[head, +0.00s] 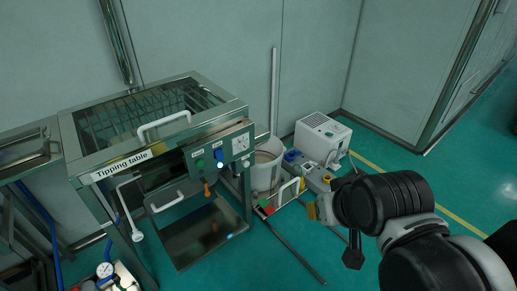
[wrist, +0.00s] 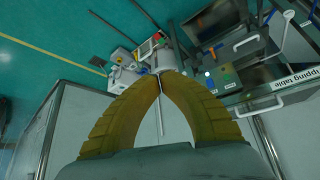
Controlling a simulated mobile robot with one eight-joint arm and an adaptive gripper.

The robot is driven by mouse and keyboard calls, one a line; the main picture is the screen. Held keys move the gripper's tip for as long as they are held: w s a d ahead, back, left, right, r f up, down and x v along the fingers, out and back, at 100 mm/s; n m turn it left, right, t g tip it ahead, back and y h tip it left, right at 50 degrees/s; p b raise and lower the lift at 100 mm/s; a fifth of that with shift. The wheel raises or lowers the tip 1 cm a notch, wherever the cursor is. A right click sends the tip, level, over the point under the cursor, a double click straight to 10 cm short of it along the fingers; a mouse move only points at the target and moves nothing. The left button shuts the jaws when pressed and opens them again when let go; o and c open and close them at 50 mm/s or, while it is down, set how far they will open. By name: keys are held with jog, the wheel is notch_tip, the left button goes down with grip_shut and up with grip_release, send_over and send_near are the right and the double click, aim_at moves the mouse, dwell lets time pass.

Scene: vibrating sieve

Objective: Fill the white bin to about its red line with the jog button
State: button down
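A white bin (head: 267,174) stands on the floor right of the tipping table, partly hidden behind its panel; pale material shows inside. I cannot make out its red line. A control panel (head: 219,154) on the tipping table has green (head: 200,163), blue (head: 219,155) and white buttons. A small box with red and green parts (head: 266,206) sits in front of the bin. Which is the jog button I cannot tell. My gripper (head: 324,208) is right of the bin, apart from it. In the wrist view, its yellow fingers (wrist: 160,74) meet at the tips, holding nothing visible.
The tipping table (head: 125,166) has a barred top, white handles and an open lower tray. A white machine (head: 322,138) stands at the back wall, with small items before it. A gauge (head: 105,270) is at lower left.

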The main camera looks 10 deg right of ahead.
dwell(0.4)
jog(key=w+a+m+y, duration=0.15)
jog(key=w+m, duration=0.45)
jog(key=w, duration=1.1)
jog(key=w+a+f+m+t, duration=0.15)
jog(key=w+f+m, duration=0.45)
jog(key=w, duration=0.8)
jog(key=m+y, duration=0.2)
jog(key=m, duration=0.2)
send_near(247, 164)
jog(key=w+d+v, duration=0.1)
jog(key=d+v, duration=0.1)
jog(key=v, duration=0.7)
notch_tip(247, 164, down, 15)
jog(key=w+m+t, duration=0.1)
jog(key=m, duration=0.3)
jog(key=shift+a, duration=0.5)
jog(key=shift+w+a+r+y, duration=0.1)
jog(key=shift+w+r+y, duration=0.05)
jog(key=shift+w+y, duration=0.1)
jog(key=w+a, duration=0.4)
jog(key=w, duration=0.3)
jog(key=shift+w, duration=0.2)
